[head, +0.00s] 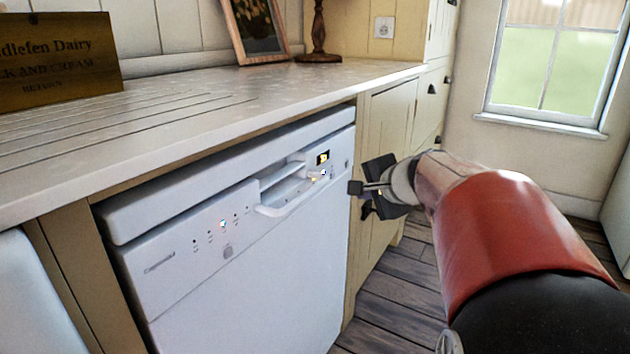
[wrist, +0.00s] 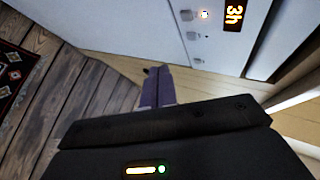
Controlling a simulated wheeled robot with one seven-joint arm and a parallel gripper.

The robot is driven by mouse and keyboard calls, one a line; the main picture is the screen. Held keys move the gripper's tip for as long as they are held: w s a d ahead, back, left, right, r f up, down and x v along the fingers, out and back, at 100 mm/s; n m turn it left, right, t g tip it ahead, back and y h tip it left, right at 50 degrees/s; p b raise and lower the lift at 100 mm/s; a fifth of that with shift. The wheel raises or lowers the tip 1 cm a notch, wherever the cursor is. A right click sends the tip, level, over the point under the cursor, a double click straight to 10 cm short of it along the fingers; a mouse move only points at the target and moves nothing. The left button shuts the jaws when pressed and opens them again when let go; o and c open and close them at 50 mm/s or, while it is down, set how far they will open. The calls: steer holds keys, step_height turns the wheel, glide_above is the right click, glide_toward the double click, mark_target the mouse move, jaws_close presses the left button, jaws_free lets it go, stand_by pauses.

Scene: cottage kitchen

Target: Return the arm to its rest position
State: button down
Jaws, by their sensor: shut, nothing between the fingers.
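My gripper (head: 357,188) is shut and empty, held out in front of the right end of the white dishwasher (head: 240,250). It also shows in the wrist view (wrist: 158,78), with its fingers together near the dishwasher's control panel. My red and black arm reaches in from the lower right of the head view. The dishwasher door looks closed, and its display (head: 323,157) is lit; in the wrist view the display (wrist: 233,14) reads "3h". I cannot tell from these views whether the fingers touch the dishwasher.
The worktop (head: 200,115) runs above the dishwasher and holds a sign (head: 60,62), a picture frame (head: 256,30) and a lamp base (head: 318,35). Cream cupboards (head: 385,125) stand to its right. The wooden floor (head: 400,285) looks clear; a patterned rug (wrist: 14,70) lies left in the wrist view.

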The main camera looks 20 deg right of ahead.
steer(key=s+a+n+g+y+p, duration=0.1)
steer(key=s+a+n+g+p, duration=0.25)
steer(key=s+a+n, duration=0.85)
steer(key=s+a+f+n+g+h+p, duration=0.1)
steer(key=s+a+f+n, duration=0.1)
steer(key=s, duration=0.4)
steer(key=s+a+f+n+g+p, duration=0.1)
steer(key=s+a+f+n+p, duration=0.1)
steer(key=s, duration=0.3)
steer(key=shift+s+a+f+h+p, duration=0.2)
steer(key=shift+s+a+h+p, duration=0.15)
steer(key=shift+a+h, duration=0.1)
